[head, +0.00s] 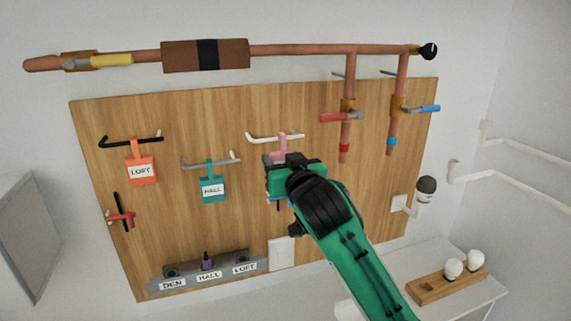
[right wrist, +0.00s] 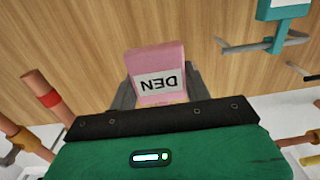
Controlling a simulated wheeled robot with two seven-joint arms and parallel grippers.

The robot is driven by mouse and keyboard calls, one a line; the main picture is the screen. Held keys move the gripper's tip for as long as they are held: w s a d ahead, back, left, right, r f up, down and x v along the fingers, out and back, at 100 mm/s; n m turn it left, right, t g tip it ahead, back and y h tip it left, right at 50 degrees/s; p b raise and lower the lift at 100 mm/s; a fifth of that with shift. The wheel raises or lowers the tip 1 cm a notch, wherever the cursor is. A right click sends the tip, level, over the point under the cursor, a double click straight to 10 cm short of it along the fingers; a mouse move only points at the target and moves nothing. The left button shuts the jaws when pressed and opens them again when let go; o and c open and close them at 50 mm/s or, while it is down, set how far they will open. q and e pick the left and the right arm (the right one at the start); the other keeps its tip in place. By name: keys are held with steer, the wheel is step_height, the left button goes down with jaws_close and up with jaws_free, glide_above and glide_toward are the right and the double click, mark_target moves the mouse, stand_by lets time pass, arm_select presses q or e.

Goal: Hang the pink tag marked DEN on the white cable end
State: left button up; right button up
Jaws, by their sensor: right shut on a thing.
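The pink tag marked DEN (right wrist: 160,75) is upside down in the right wrist view, between the fingers of my right gripper (right wrist: 158,98), which is shut on it. In the head view, my right gripper (head: 283,163) is in front of the board and covers most of the tag. The tag's pink strap (head: 283,147) rises above the gripper and overlaps the white cable end (head: 262,139). I cannot tell whether the strap is around the cable or just in front of it. The cable is hidden in the wrist view. My left gripper is not in view.
An orange LOFT tag (head: 141,170) hangs at the black cable and a teal HALL tag (head: 213,189) at the grey cable. A copper pipe with a red-handled valve (head: 341,117) stands right of the gripper. A grey labelled strip (head: 208,270) is below.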

steer(key=shift+x, duration=2.15)
steer(key=shift+r+p, duration=0.1)
steer(key=shift+p, duration=0.5)
steer(key=shift+f+b, duration=0.3)
steer(key=shift+f, duration=0.5)
steer(key=o, duration=1)
steer(key=shift+o, duration=0.2)
